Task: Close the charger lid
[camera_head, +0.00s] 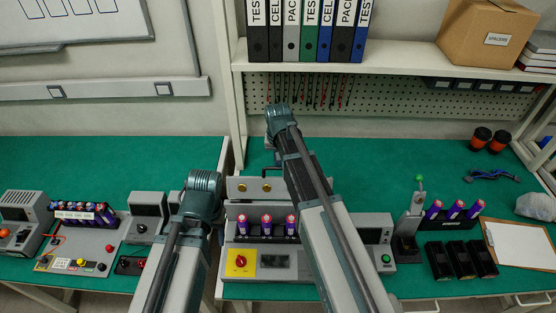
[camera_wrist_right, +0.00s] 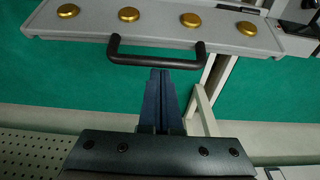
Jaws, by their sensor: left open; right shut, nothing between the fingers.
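The charger (camera_head: 284,273) stands on the green bench in the head view, with a red knob on a yellow panel. Purple cells (camera_head: 266,225) stand upright in it. Its grey lid (camera_head: 255,196) is raised open behind the cells, with gold contacts facing me; my right arm covers part of it. In the right wrist view the lid (camera_wrist_right: 220,42) shows several gold contacts and a black handle (camera_wrist_right: 155,60). My right gripper (camera_wrist_right: 160,73) is shut and empty, its tips right at the handle bar; I cannot tell whether they touch. My left gripper is hidden behind its arm.
A battery test station (camera_head: 88,239) stands at left. A shelf (camera_head: 400,62) with binders and a cardboard box (camera_head: 485,32) is above. The bench behind the rack is mostly clear.

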